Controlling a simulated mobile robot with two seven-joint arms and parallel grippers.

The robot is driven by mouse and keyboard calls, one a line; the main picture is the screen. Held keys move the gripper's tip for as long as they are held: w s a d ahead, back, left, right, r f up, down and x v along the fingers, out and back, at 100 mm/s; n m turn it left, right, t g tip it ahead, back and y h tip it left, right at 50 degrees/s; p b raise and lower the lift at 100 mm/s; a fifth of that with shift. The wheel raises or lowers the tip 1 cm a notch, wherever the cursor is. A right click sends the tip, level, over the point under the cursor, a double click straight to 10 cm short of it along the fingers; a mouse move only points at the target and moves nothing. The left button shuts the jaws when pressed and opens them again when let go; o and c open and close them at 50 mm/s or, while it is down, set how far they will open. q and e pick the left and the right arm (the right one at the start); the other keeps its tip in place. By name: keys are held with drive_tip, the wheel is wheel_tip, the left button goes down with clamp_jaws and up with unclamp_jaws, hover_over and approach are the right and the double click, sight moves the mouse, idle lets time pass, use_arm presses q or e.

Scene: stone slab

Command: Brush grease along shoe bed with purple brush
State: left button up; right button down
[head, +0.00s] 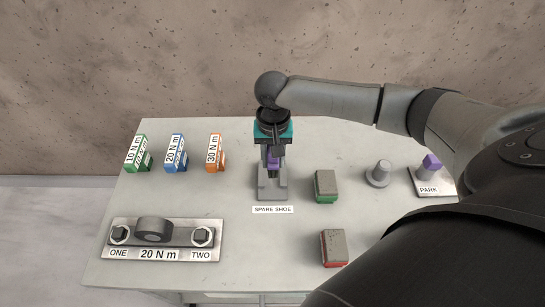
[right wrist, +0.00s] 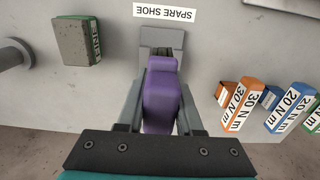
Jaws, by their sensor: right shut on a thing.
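The purple brush (head: 273,158) is held upright in my right gripper (head: 273,165), whose jaws are shut on it. The brush (right wrist: 162,95) fills the space between the fingers in the right wrist view. The grey shoe (head: 272,192), labelled SPARE SHOE, lies directly under the gripper. Its end (right wrist: 162,38) shows past the brush in the right wrist view. No grease can be made out. My left gripper is not in view.
Green, blue and orange torque blocks (head: 214,152) stand left. A plate with two bolts (head: 180,238) lies front left. Green-edged (head: 326,186) and red-edged (head: 334,248) pads, a grey peg (head: 379,173) and a PARK plate (head: 447,187) with a purple-topped piece (head: 432,162) stand right.

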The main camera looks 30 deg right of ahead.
drive_tip(key=shift+r+p, duration=0.2)
drive_tip(key=shift+p, duration=0.4)
drive_tip(key=shift+f+b, duration=1.45)
drive_tip(key=shift+f, duration=1.65)
drive_tip(key=shift+f, duration=0.1)
drive_tip(key=shift+f+p, duration=0.15)
drive_tip(key=shift+p, duration=0.2)
drive_tip(key=shift+f, duration=0.2)
drive_tip(key=shift+f, duration=0.65)
